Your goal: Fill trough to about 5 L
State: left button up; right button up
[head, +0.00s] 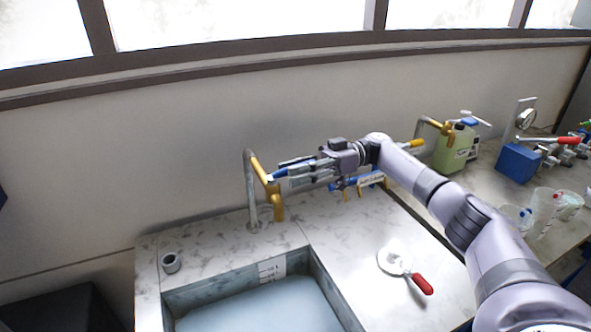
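The trough (182,296) is a stone-look basin set in the counter at the bottom centre. Pale blue water (262,308) lies in it, and its lower part is cut off by the frame. A white scale label (272,269) is on its back wall; its marks are too small to read. A grey standpipe tap (250,195) with a yellow spout (275,200) stands behind the trough. My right gripper (285,175) is at the tap's blue lever (292,162), fingers pointing left. Whether the fingers grip the lever is unclear. My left gripper is out of view.
A grey cup-like fitting (171,262) sits on the left rim. A white round piece with a red handle (422,284) lies on the counter to the right. A green canister (454,150), blue box (519,162) and clear beakers (541,208) stand farther right. The wall is close behind.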

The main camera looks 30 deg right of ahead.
jog(key=d, duration=0.7)
jog(key=shift+s+d, duration=0.2)
jog(key=shift+s, duration=0.15)
jog(key=shift+r, duration=0.1)
dwell(0.4)
